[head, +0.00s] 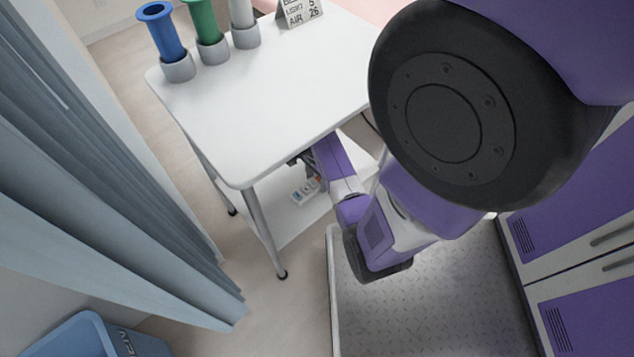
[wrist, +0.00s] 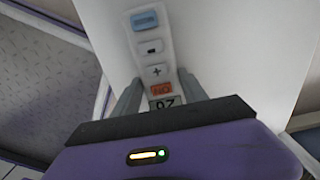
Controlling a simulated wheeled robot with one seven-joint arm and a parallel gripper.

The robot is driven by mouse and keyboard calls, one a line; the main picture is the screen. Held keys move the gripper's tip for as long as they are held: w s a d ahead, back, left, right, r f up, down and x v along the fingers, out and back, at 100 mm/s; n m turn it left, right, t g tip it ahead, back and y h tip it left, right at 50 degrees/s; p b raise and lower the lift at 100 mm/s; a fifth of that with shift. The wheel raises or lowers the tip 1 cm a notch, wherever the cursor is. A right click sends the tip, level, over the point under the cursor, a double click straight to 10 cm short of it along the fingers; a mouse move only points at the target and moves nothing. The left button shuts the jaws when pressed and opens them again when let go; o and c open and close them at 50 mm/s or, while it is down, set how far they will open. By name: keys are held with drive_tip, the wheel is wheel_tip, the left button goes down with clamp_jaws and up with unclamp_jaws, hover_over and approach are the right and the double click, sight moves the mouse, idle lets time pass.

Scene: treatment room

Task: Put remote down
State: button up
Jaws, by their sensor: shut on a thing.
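The remote (wrist: 151,55) is a slim white handset with a blue key, grey keys, an orange key and a small dark display. My gripper (wrist: 158,90) is shut on it, with one grey finger on each side near its display end. In the head view the remote (head: 303,191) shows under the white tabletop, just above or on the lower shelf (head: 287,222) of the table. I cannot tell whether it touches the shelf. My gripper (head: 303,160) is partly hidden by the tabletop edge in the head view.
The white tabletop (head: 262,95) lies over the lower shelf and limits the room above it. Blue (head: 161,32) and green (head: 203,22) tubes stand in holders on top, beside a small sign (head: 299,12). A curtain (head: 110,190) hangs at the left. Purple cabinets (head: 575,240) stand right.

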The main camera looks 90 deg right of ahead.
sight(318, 181)
drive_tip(key=shift+f, duration=0.2)
drive_tip(key=o, duration=1.5)
drive_tip(key=shift+f, duration=0.1)
wheel_tip(318, 181, up, 8)
drive_tip(key=p, duration=0.3)
drive_tip(key=shift+f+p, duration=0.1)
drive_tip(key=shift+p, duration=0.3)
drive_tip(key=shift+s, duration=0.1)
